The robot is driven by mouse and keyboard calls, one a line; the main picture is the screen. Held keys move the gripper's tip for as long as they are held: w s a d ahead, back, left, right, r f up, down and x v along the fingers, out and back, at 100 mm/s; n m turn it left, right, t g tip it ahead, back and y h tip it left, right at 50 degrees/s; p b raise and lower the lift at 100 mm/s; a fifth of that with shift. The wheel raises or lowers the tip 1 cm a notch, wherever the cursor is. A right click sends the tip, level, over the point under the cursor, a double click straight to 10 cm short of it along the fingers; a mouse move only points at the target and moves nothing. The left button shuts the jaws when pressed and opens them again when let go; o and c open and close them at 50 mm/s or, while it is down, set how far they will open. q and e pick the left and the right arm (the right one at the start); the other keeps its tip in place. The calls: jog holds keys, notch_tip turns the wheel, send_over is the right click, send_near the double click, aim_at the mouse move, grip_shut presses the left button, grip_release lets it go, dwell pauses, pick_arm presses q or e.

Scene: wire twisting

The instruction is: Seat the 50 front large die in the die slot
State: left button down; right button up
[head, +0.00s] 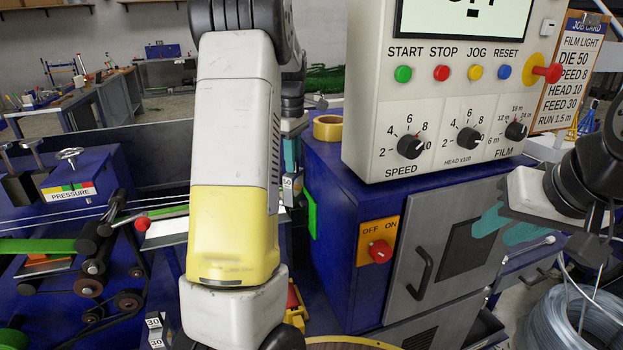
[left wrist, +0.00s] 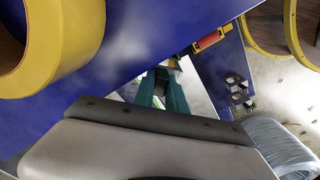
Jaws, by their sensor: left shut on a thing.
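My left gripper (head: 290,158) is partly hidden behind my own white and yellow forearm in the head view. Its teal fingers point down and are shut on a small die with a white 50 label (head: 287,182). In the left wrist view, the teal fingers (left wrist: 168,82) close together on a small part at their tips, seen only partly. I cannot make out the die slot; my forearm covers much of the machine's middle. My right gripper (head: 505,230) is at the right, in front of the grey cabinet door. Its two teal fingers look apart and empty.
The control box (head: 440,100) with buttons and dials stands right of my left arm, above the blue cabinet (head: 340,225). A yellow tape roll (head: 327,127) lies on the cabinet. Pieces labelled 30 (head: 153,323) are at the lower left. A wire coil (head: 570,318) is at the lower right.

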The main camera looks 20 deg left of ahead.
pick_arm(q)
jog(key=shift+r, duration=0.1)
jog(key=shift+s+a+r, duration=0.1)
jog(key=shift+a+r, duration=0.1)
jog(key=shift+r, duration=0.35)
notch_tip(320, 180, up, 5)
jog(key=shift+r, duration=0.2)
jog(key=s+a, duration=1.1)
jog(key=a, duration=0.4)
jog(key=w+d+n, duration=0.3)
jog(key=d, duration=0.2)
jog(key=w+d+n, duration=0.3)
jog(key=w+d, duration=0.1)
jog(key=d, duration=0.1)
jog(key=w+d+n, duration=0.3)
jog(key=w+d, duration=0.1)
jog(key=d, duration=0.1)
jog(key=shift+d+r, duration=0.15)
jog(key=shift+d, duration=0.05)
